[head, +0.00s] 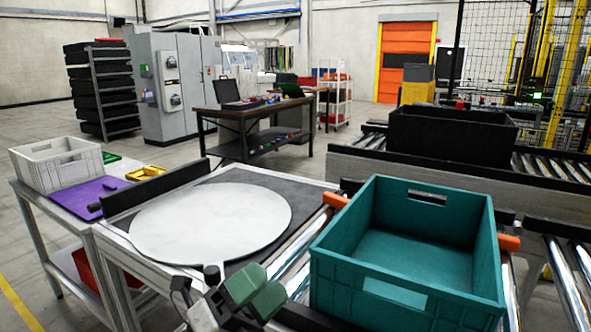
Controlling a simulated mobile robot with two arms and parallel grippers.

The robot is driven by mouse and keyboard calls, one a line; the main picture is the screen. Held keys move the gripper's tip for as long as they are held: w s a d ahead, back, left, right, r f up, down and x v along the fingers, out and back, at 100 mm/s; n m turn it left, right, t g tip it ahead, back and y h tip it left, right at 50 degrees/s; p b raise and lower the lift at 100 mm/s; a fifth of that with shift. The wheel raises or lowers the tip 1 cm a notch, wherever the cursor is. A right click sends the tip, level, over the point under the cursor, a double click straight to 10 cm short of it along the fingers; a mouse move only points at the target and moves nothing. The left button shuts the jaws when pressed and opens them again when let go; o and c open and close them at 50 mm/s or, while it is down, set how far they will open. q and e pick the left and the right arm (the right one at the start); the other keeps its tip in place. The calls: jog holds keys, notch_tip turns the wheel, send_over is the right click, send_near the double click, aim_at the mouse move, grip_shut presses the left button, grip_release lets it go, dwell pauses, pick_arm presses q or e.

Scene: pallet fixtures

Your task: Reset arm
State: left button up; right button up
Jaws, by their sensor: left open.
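My left gripper (256,292) shows at the bottom centre, with green finger pads on a grey body. It is open, and I see nothing between its fingers. It is in front of the round white disc and to the left of the teal crate (405,302). The crate looks empty and sits on a roller conveyor. My right gripper is not in view.
The round white disc (210,222) lies on a dark-topped table. A black crate (450,137) is on the rear conveyor. Open floor lies behind the disc table.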

pick_arm(q)
jog(key=s+a+f+n+t+y, duration=0.1)
jog(key=a+f+n+y, duration=0.6)
jog(key=f+n+y, duration=0.5)
jog(key=s+a+f+n+t+y, duration=0.1)
jog(key=a+f+n+t+y, duration=0.1)
jog(key=a+f+n+y, duration=0.9)
jog(key=s+d+f+n+g+h, duration=0.1)
jog(key=s+f+n+g, duration=0.4)
jog(key=s, duration=0.4)
jog(key=s+d+f+n+g+h, duration=0.1)
jog(key=s+f+n+g, duration=0.25)
jog(key=s+g, duration=0.35)
jog(key=s+f+g+p, duration=0.1)
jog(key=s+f+p, duration=0.1)
jog(key=f, duration=1)
jog(key=s+f+p, duration=0.2)
jog(key=f, duration=1)
jog(key=s+a+f+m+g+p, duration=0.1)
jog(key=s+a+f+p, duration=0.1)
jog(key=s+f, duration=1)
jog(key=s+a, duration=0.1)
jog(key=s, duration=0.2)
jog(key=shift+s+p, duration=0.15)
jog(key=shift+p, duration=0.2)
